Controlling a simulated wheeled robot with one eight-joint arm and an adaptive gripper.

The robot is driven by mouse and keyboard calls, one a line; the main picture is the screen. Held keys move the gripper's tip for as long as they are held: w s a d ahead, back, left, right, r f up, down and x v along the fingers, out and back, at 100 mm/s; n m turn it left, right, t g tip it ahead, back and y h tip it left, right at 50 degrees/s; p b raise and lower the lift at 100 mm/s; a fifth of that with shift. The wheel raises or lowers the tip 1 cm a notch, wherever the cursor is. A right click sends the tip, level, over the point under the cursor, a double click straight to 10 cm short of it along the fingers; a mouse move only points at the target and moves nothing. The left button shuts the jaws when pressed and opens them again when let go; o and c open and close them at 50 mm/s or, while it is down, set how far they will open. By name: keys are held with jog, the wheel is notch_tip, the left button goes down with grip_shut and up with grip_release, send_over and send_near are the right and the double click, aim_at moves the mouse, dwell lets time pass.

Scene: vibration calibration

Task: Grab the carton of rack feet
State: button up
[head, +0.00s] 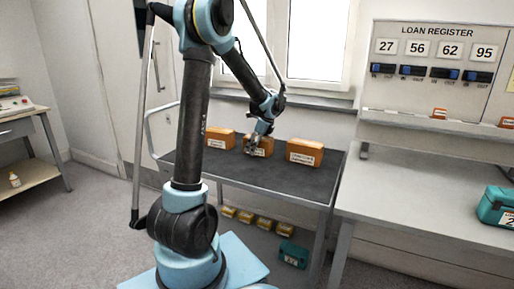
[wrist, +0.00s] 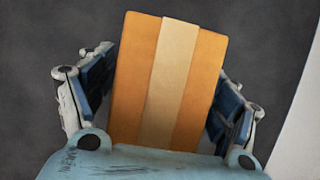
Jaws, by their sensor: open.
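Three orange cartons with white labels stand in a row on the dark top of a cart: a left carton (head: 221,139), a middle carton (head: 266,147) and a right carton (head: 304,153). The label print is too small to read, so I cannot tell which holds rack feet. My gripper (head: 254,146) is at the middle carton and hides part of it. In the wrist view an orange carton (wrist: 206,80) with a pale tape band lies between the fingers of my gripper (wrist: 163,85). The fingers are open, one on each side; a gap shows at the left.
The cart (head: 240,171) has a lower shelf with several small yellow boxes (head: 245,216) and a teal case (head: 293,254). A grey bench (head: 420,205) stands right of it with another teal case (head: 497,207). A loan register board (head: 437,55) is above.

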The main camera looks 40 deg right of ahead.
jog(key=shift+f, duration=0.25)
dwell(0.4)
jog(key=c, duration=1.5)
